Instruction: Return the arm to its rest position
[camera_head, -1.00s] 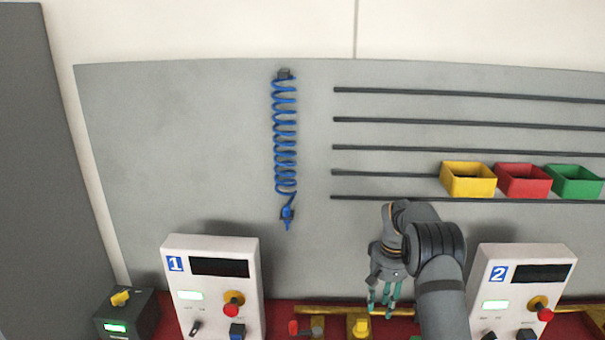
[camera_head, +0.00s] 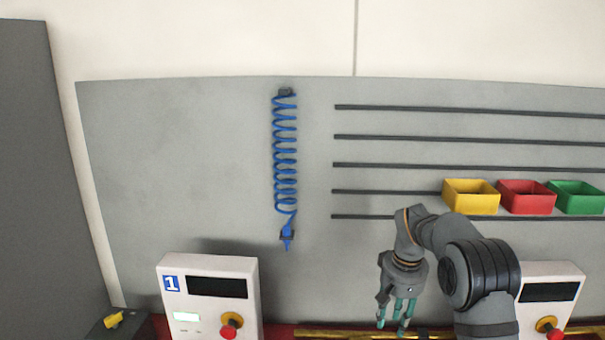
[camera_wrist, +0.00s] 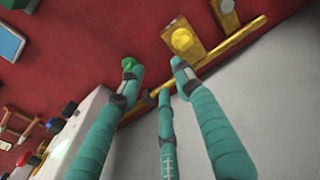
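My gripper (camera_head: 393,322) hangs with its teal fingers pointing down, above the red bench in front of the grey back panel (camera_head: 220,150). In the wrist view its fingers (camera_wrist: 155,85) are spread apart with nothing between them. The arm is bent and stands in front of the unit at the right, hiding part of it. Beyond the fingers, the wrist view shows a yellow pipe (camera_wrist: 236,42) and a yellow valve fitting (camera_wrist: 182,38) on the red surface (camera_wrist: 90,40).
Control box 1 (camera_head: 208,292) stands at the left and another control box (camera_head: 550,290) at the right. Yellow (camera_head: 470,197), red (camera_head: 526,197) and green (camera_head: 577,198) bins hang on the rails. A coiled blue hose (camera_head: 286,155) hangs on the panel.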

